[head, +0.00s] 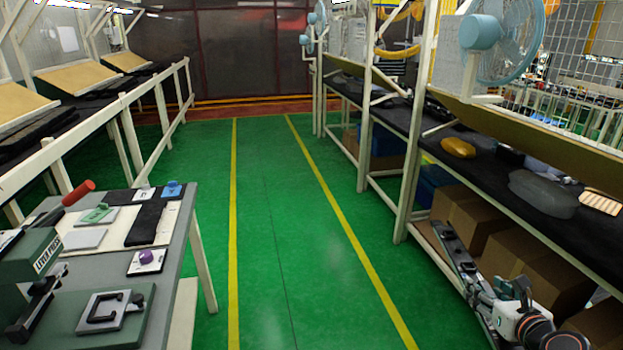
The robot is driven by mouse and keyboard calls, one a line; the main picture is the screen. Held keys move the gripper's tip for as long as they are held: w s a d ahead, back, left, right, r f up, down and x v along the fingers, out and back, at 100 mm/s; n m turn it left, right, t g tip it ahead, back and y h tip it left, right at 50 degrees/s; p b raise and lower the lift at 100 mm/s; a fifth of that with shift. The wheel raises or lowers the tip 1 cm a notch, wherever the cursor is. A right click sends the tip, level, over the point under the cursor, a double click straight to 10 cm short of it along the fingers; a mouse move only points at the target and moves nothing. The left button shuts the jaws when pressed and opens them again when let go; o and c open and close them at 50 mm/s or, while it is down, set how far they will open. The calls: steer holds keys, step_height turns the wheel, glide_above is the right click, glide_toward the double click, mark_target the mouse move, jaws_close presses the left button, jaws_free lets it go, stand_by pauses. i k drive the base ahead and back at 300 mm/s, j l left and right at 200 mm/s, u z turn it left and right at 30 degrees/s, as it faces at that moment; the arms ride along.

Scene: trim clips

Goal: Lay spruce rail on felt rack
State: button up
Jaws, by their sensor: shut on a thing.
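My gripper (488,292) is at the lower right, in front of the right-hand bench, and only partly clear in view. It is shut on a long, narrow dark piece with a greyish edge, which I take for the spruce rail (453,248). The rail slants from the gripper up and to the left, clear of the floor. Where the jaws meet it is too small to make out. No rack is clearly recognisable as the felt rack. A black strip (153,219) lies on a pale board on the left table, and I cannot tell whether it is felt.
The left table (121,266) carries a green lever press (42,265) and small clips on cards. The right bench (482,168) holds a yellow item (458,147) and a grey lump (543,193), with cardboard boxes (480,222) below. The green aisle (290,215) between is clear.

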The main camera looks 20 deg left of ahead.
mark_target(103, 217)
steer(key=i+j+u, duration=0.25)
steer(key=u, duration=0.2)
steer(key=i+u, duration=1.15)
steer(key=u, duration=0.2)
steer(key=i+u, duration=0.4)
steer(key=i+l+u, duration=0.15)
steer(key=u, duration=0.3)
steer(key=i+l+u, duration=0.2)
steer(key=u, duration=0.25)
